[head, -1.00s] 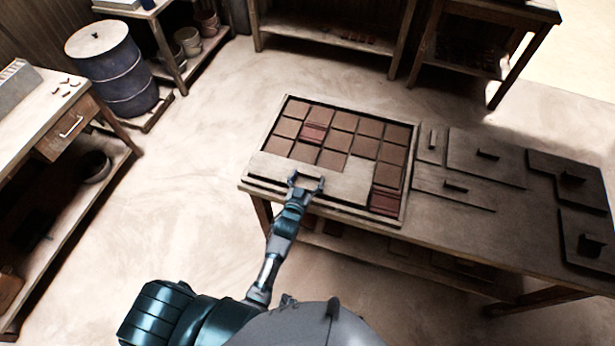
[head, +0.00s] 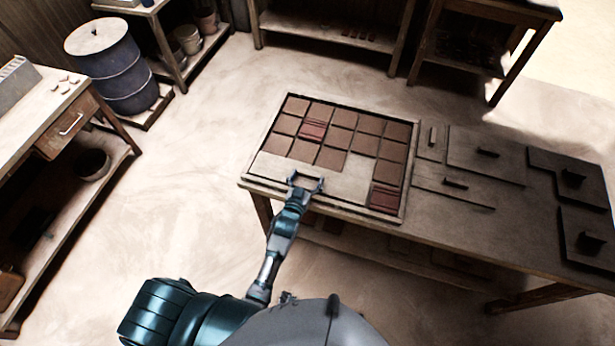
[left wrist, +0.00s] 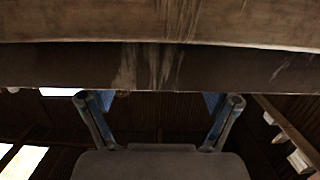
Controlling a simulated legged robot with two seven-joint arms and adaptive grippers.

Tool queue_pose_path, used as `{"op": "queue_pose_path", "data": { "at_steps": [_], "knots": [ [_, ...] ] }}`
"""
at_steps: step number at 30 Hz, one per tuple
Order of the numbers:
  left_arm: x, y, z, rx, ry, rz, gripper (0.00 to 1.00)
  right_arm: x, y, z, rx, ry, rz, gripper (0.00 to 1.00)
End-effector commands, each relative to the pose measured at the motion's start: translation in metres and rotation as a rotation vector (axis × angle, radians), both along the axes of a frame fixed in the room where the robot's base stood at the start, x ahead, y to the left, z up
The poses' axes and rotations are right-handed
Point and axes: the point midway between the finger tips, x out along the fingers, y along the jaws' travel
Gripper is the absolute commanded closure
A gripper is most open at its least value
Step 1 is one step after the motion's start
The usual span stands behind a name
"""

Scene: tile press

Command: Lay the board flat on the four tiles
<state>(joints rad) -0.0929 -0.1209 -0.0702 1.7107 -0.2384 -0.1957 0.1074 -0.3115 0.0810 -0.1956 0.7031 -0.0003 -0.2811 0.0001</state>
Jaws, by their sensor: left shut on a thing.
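A pale L-shaped board (head: 345,187) lies along the near row of the tile tray (head: 262,133), with one arm reaching up into the second row. It looks flat and level inside the rim, but I cannot tell whether it bears fully on what is under it. Any tiles beneath it are hidden. My left gripper (head: 306,181) is shut on the board near its front middle; its two fingers also show in the left wrist view (left wrist: 160,102), below a wooden edge. My right gripper is not in view.
Brown tiles (head: 331,157) fill the tray's other cells, with reddish ribbed tiles (head: 384,197) at the near right and upper left. Several dark boards with handles, including one (head: 486,153), lie on the table to the right. A blue drum (head: 112,70) stands far left.

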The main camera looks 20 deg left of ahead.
Motion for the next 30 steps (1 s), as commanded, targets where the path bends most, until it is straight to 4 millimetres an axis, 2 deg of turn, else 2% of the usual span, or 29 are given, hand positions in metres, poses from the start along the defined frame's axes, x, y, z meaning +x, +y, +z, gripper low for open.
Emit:
{"op": "queue_pose_path", "data": {
  "at_steps": [27, 28, 29, 30],
  "knots": [
    [0.0008, -0.0010, -0.0036, 0.000, -0.004, 0.000, 0.82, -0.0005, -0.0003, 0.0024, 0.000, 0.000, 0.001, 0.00],
    [0.0008, -0.0010, -0.0037, 0.000, -0.004, 0.000, 0.10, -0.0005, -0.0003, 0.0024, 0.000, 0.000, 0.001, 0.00],
    [0.0008, -0.0010, -0.0035, 0.000, -0.004, 0.000, 0.02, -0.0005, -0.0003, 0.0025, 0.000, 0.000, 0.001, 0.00],
    [0.0009, -0.0010, -0.0034, 0.000, -0.004, 0.000, 0.00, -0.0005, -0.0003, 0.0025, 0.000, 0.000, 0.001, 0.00]
  ]
}}
